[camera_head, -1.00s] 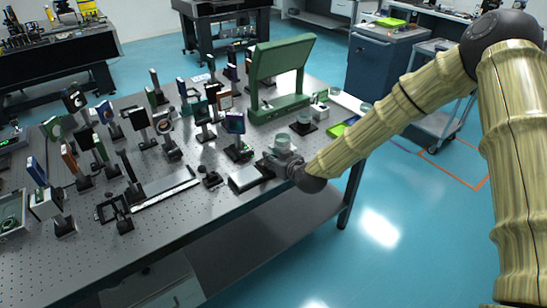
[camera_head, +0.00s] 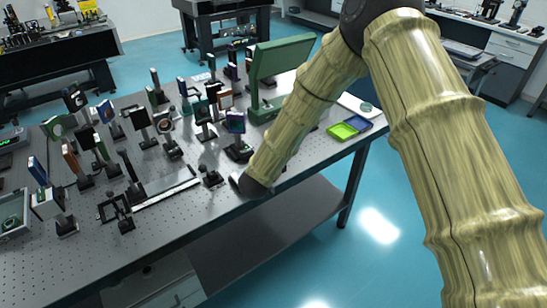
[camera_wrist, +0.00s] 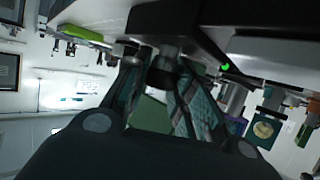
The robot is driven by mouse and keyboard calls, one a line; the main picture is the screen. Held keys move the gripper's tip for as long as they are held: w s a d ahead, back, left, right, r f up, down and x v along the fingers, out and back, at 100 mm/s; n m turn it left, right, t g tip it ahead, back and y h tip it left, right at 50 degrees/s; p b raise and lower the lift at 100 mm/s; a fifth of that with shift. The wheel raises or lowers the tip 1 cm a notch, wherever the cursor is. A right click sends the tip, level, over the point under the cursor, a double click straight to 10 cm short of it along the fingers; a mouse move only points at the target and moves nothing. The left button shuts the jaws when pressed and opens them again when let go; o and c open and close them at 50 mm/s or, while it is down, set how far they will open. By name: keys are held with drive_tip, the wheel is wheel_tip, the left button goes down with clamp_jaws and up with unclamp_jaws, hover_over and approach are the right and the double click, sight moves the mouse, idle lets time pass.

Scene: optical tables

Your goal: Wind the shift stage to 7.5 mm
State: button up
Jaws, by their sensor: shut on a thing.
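In the wrist view my gripper (camera_wrist: 165,85) has its two fingers on either side of a dark round knob (camera_wrist: 164,68), shut on it. The knob sticks out from the underside, as pictured, of a dark block (camera_wrist: 175,22) that looks like the shift stage. No scale or reading can be made out. In the head view my forearm slopes down to the table's front edge, and my wrist covers the gripper, the knob and most or all of the stage.
The optical table (camera_head: 110,255) carries many mounted optics to the left and a long rail (camera_head: 165,192) near the wrist. A small black part (camera_head: 210,178) stands just left of it. Green and blue trays (camera_head: 343,131) lie right.

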drive_tip(key=m+g+h, duration=0.1)
drive_tip(key=m+h, duration=0.1)
drive_tip(key=h, duration=0.1)
drive_tip(key=m+g+h, duration=0.1)
drive_tip(key=m+h, duration=0.2)
drive_tip(key=shift+w+r+m+g+p, duration=0.1)
drive_tip(key=shift+r+m+g+p, duration=0.05)
drive_tip(key=shift+m+g+p, duration=0.2)
drive_tip(key=shift+g, duration=0.25)
drive_tip(key=o, duration=1)
drive_tip(key=shift+o, duration=0.2)
drive_tip(key=v, duration=1.2)
